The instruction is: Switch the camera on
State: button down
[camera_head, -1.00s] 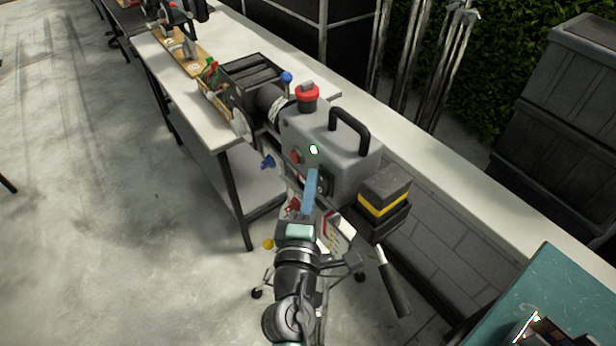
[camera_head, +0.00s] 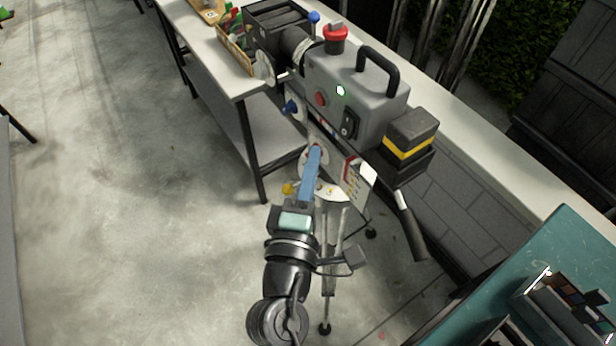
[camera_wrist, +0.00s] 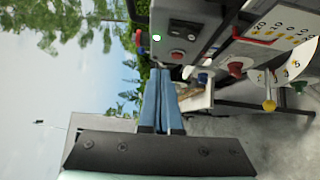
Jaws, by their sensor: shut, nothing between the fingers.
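The camera (camera_head: 365,95) is a grey box on a tripod, with a black handle and a red knob on top. Its side carries a lit green light (camera_head: 341,90), a red round button (camera_head: 321,98) and a black rocker switch (camera_head: 349,125). In the wrist view the green light (camera_wrist: 156,37) glows near the switch panel (camera_wrist: 184,30). My gripper (camera_head: 315,150) has blue fingers, shut and empty, below and left of the switch in the head view. In the wrist view the fingertips (camera_wrist: 160,72) appear apart from the camera body.
A yellow-banded block (camera_head: 408,148) and a handle bar (camera_head: 410,225) stick out at the camera's right. A white-topped table (camera_head: 225,65) stands behind left. A teal table (camera_head: 500,280) is at lower right. The floor at left is clear.

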jog(key=s, duration=0.2)
jog(key=shift+s+a+r, duration=0.2)
jog(key=shift+s+a, duration=0.1)
jog(key=shift+a, duration=0.05)
jog(key=shift+s+a, duration=0.1)
jog(key=w+d+r+m+t+h, duration=0.15)
jog(key=r+m, duration=0.45)
jog(key=r, duration=0.7)
jog(key=w+d+r+m+t, duration=0.1)
jog(key=w+r+m+t, duration=0.15)
jog(key=r+m, duration=0.65)
jog(key=s+r+t+y, duration=0.2)
jog(key=s+r, duration=0.2)
jog(key=r, duration=0.7)
jog(key=s+a+r+m+t+y, duration=0.1)
jog(key=s+r, duration=0.4)
jog(key=r, duration=0.6)
jog(key=shift+a+r+m+t+y, duration=0.25)
jog(key=shift+t+y, duration=0.4)
jog(key=shift+t, duration=0.45)
jog(key=shift+f, duration=0.1)
